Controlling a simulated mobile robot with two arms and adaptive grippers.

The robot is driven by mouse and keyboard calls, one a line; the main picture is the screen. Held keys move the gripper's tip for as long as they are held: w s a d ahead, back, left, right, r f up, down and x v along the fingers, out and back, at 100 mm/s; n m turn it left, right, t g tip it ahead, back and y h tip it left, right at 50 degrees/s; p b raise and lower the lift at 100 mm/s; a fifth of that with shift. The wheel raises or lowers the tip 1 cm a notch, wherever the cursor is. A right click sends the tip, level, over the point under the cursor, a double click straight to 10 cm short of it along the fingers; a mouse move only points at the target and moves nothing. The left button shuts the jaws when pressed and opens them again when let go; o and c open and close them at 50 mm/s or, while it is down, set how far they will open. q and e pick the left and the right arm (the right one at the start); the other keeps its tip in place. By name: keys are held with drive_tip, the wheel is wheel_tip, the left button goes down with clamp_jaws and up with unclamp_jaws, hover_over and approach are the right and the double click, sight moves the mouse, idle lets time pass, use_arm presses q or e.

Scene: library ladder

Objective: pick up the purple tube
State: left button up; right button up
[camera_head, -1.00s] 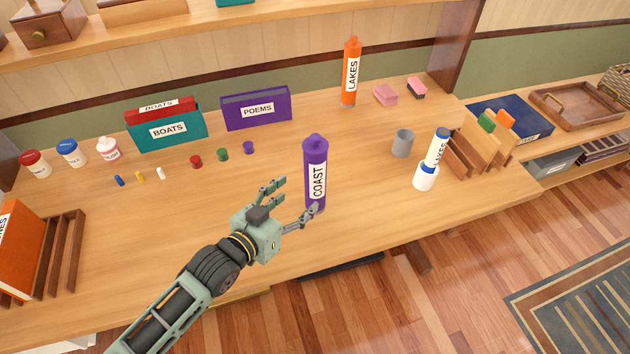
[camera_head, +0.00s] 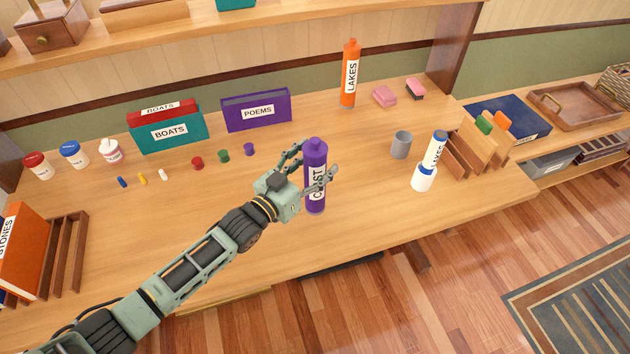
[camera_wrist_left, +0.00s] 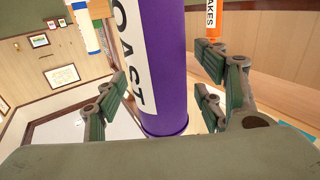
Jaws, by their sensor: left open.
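The purple tube (camera_head: 316,199), with a white label reading COAST, stands upright on the wooden counter. My left gripper (camera_head: 312,172) is at its upper half, with fingers on both sides of it, and partly covers the label. In the left wrist view the tube (camera_wrist_left: 165,60) stands between the open fingers of my left gripper (camera_wrist_left: 165,105). Gaps show between the fingers and the tube on both sides. My right gripper is not in view.
An orange LAKES tube (camera_head: 349,75) stands at the back. A grey cup (camera_head: 401,144) and a white holder (camera_head: 423,180) with a white-and-blue tube stand to the right. Small coloured pegs and a purple POEMS box (camera_head: 257,110) are behind left. The counter around the purple tube is clear.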

use_arm(q)
drive_tip(key=shift+w+d, duration=0.2)
drive_tip(key=shift+s, duration=0.1)
drive_tip(key=shift+c, duration=0.5)
clamp_jaws()
